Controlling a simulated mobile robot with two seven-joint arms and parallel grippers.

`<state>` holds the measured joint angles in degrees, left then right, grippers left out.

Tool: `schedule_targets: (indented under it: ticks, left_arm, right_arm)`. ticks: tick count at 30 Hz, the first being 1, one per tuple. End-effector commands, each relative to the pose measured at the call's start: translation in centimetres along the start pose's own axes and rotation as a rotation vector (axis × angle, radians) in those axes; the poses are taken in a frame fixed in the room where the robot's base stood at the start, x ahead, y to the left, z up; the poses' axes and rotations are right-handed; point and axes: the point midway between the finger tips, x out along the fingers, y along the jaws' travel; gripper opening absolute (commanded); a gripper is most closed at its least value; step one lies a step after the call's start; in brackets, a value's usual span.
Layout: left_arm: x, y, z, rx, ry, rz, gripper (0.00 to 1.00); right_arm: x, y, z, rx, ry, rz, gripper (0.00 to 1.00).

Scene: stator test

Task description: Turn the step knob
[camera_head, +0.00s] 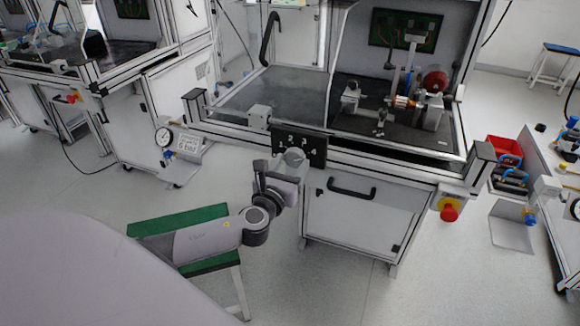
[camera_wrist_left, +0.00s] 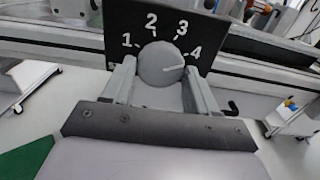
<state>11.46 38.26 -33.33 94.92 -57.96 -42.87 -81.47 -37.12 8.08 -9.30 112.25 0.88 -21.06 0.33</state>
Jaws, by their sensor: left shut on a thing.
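The step knob (camera_wrist_left: 158,60) is a round grey dial on a black panel (camera_wrist_left: 118,18) with the white numbers 1, 2, 3 and 4 around it. Its white pointer line is directed to the right, near the 4. In the head view the knob (camera_head: 294,157) is on the front of the workstation, below its tabletop. My left gripper (camera_wrist_left: 160,72) is shut on the knob, with one finger on each side of it. In the head view my left gripper (camera_head: 287,168) reaches the panel from below. My right gripper is not in view.
A black door handle (camera_head: 351,188) and a red emergency button (camera_head: 449,212) are on the workstation front, right of the knob. A green-topped stool (camera_head: 180,218) stands below my left arm. A red bin (camera_head: 503,150) is at the right. The floor in front is mostly clear.

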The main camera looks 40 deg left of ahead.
Motion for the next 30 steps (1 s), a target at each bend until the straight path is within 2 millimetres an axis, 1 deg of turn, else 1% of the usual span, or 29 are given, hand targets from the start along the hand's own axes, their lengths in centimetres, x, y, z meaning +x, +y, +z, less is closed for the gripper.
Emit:
schedule_targets:
  ticks: [8,30]
  left_arm:
    - [0.0,-0.1,-0.2,-0.212,-0.001,0.0,0.28]
    - [0.0,-0.1,-0.1,-0.919,-0.002,0.001,0.28]
  right_arm:
    - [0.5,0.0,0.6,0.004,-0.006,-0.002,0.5]
    - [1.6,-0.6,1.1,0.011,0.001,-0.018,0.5]
